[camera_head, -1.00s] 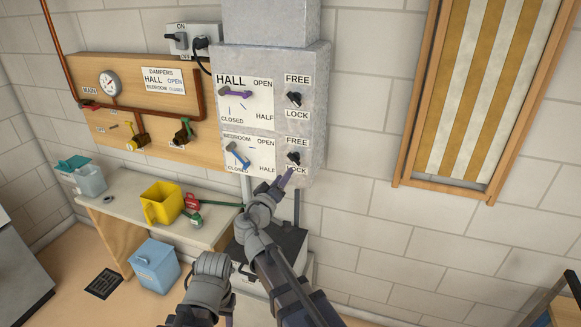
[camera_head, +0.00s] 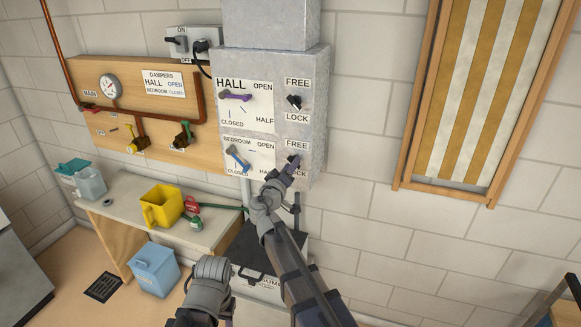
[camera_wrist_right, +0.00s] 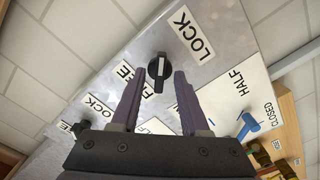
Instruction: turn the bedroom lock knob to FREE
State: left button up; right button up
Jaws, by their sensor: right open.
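The bedroom lock knob (camera_head: 293,161) is a black knob low on the grey panel, between its FREE label (camera_head: 297,145) and its LOCK label, which my right gripper partly covers in the head view. In the right wrist view this knob (camera_wrist_right: 158,72) carries a white mark and shows between the tips of my right gripper (camera_wrist_right: 157,80). That gripper (camera_head: 289,171) is open, with a finger on either side of the knob in the picture; contact cannot be made out. My left arm shows at the bottom of the head view, but its jaws cannot be made out.
The hall lock knob (camera_head: 294,102) sits above. The blue bedroom damper lever (camera_head: 237,158) is just left, and the purple hall lever (camera_head: 235,96) higher up. A bench (camera_head: 125,205) with a yellow jug (camera_head: 161,207) stands to the left.

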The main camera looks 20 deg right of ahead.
grip_shut()
dwell(0.3)
dwell(0.3)
